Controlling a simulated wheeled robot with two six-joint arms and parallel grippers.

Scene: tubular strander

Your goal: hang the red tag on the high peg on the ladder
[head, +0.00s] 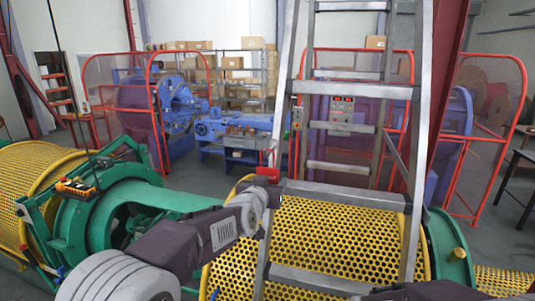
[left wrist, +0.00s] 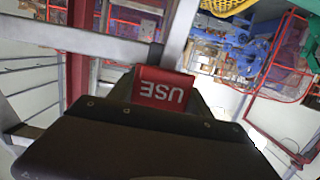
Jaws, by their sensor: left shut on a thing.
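The red tag (left wrist: 163,90) is between the fingers of my left gripper in the left wrist view, its "USE" lettering upside down. In the head view a small red patch of the tag (head: 265,158) shows beside the ladder's left rail. My left gripper (head: 268,172) is shut on the tag, close to that rail and just above a rung. The metal ladder (head: 283,105) stands upright in front of me; its rail and rung also show in the left wrist view (left wrist: 90,40). I cannot make out the high peg clearly. My right gripper is out of view.
A yellow perforated guard (head: 335,240) lies behind the ladder's lower part. Red-framed mesh guards (head: 490,125) and a blue machine (head: 180,105) stand farther back.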

